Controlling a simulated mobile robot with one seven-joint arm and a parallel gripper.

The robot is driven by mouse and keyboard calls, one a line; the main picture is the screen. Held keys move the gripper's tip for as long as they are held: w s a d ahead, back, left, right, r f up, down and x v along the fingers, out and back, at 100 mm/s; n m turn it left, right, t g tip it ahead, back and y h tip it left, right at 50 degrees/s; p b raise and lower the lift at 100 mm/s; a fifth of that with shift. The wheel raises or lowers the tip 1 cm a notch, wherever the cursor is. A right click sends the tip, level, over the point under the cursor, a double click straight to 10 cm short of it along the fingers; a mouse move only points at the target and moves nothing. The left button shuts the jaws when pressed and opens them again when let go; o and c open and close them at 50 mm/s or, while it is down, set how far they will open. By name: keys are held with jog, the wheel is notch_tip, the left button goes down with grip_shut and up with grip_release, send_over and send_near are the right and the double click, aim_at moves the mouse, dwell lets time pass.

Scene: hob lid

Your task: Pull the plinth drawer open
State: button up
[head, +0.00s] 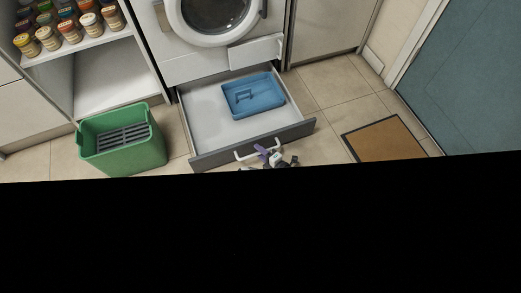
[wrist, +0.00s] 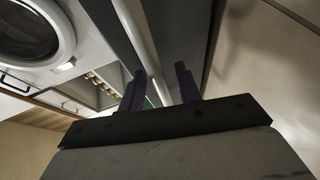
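The plinth drawer stands pulled out below the washing machine, its grey front (head: 215,157) well forward of the cabinet and its pale inside showing. A pale bar handle (head: 243,157) is on the front. My gripper (head: 262,151), with dark purple fingers, is at the handle. In the wrist view my gripper (wrist: 160,86) has its fingers apart. The pale handle bar (wrist: 138,28) runs down toward the gap between them, with some space seen at each side. I cannot tell whether a finger touches it.
A blue tray (head: 238,107) lies in the drawer. A green bin (head: 150,154) stands on the floor to the left. A brown doormat (head: 385,140) lies to the right by a blue-green door (head: 470,85). Tiled floor is clear between drawer and mat. Black fills the lower head view.

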jog(key=o, duration=1.1)
jog(key=r+p, duration=0.4)
jog(key=r, duration=0.1)
jog(key=r+p, duration=0.4)
jog(key=r, duration=0.1)
jog(key=shift+w+a+r+p, duration=0.1)
jog(key=shift+w+r+p, duration=0.15)
jog(key=shift+p, duration=0.1)
jog(key=shift+c, duration=0.2)
jog(key=r+p, duration=0.1)
jog(key=r, duration=0.2)
jog(key=r+p, duration=0.2)
jog(key=r, duration=0.2)
jog(key=shift+s+d+r, duration=0.1)
jog(key=shift+d, duration=0.1)
jog(key=c, duration=1.1)
jog(key=shift+o, duration=0.2)
jog(key=shift+s+r+p, duration=0.15)
jog(key=shift+r+p, duration=0.7)
jog(key=shift+r, duration=0.35)
jog(key=shift+a, duration=0.1)
